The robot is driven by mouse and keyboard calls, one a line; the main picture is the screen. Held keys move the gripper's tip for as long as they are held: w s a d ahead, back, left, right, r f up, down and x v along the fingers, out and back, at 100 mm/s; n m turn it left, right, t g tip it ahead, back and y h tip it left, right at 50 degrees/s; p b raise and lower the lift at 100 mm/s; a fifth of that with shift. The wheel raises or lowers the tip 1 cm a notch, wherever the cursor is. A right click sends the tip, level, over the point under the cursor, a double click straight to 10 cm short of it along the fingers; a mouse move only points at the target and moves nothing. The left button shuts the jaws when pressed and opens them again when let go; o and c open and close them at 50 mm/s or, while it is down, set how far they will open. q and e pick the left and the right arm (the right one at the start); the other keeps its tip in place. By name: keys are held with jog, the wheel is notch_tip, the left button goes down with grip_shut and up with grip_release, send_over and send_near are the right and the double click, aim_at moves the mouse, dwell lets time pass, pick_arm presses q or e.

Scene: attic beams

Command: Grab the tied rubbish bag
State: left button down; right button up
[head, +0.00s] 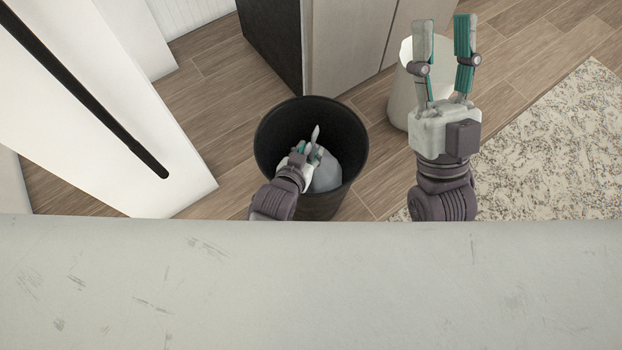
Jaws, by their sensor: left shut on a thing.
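The rubbish bag (326,176) is a pale grey, rounded bundle inside a black round bin (269,130). Its tied top sticks up as a narrow tip. My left gripper (312,146) reaches into the bin and is shut on the bag at its tied top. The gripper and wrist hide part of the bag, and the bag's underside is hidden in the bin. My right gripper (444,62) is raised to the right of the bin, pointing away, with its two fingers apart and nothing between them.
A dark-sided cabinet (345,45) stands just behind the bin. A pale tapered container (402,103) stands on the floor behind my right gripper. A white panel with a black bar (100,90) is at left. A speckled rug (550,150) lies at right. Wooden floor shows between them.

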pick_arm(q)
jog(key=shift+r, duration=0.25)
